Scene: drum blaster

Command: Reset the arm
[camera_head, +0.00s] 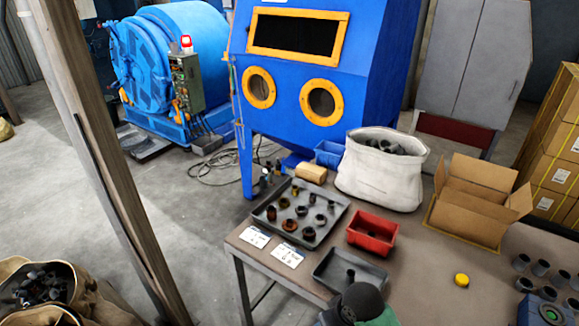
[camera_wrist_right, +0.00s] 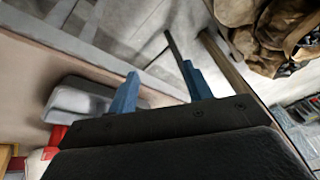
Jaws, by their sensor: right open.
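My right gripper (camera_wrist_right: 160,88) shows in the right wrist view, with two blue fingers apart and nothing between them. It is above the table's front side, close to a grey tray (camera_wrist_right: 78,101) and a red bin (camera_wrist_right: 56,137). In the head view, a dark rounded part, probably of my right arm, comes in at the bottom and covers part of the small dark tray (camera_head: 335,271). The fingers cannot be made out there. My left gripper is in neither view.
A tray (camera_head: 263,216) of several metal parts, a red bin (camera_head: 364,242), a white sack (camera_head: 378,181) and an open cardboard box (camera_head: 470,222) stand on the table. A yellow round piece (camera_head: 461,280) lies on clear tabletop. A blue cabinet (camera_head: 285,85) stands behind. A wooden post (camera_head: 108,170) rises at left.

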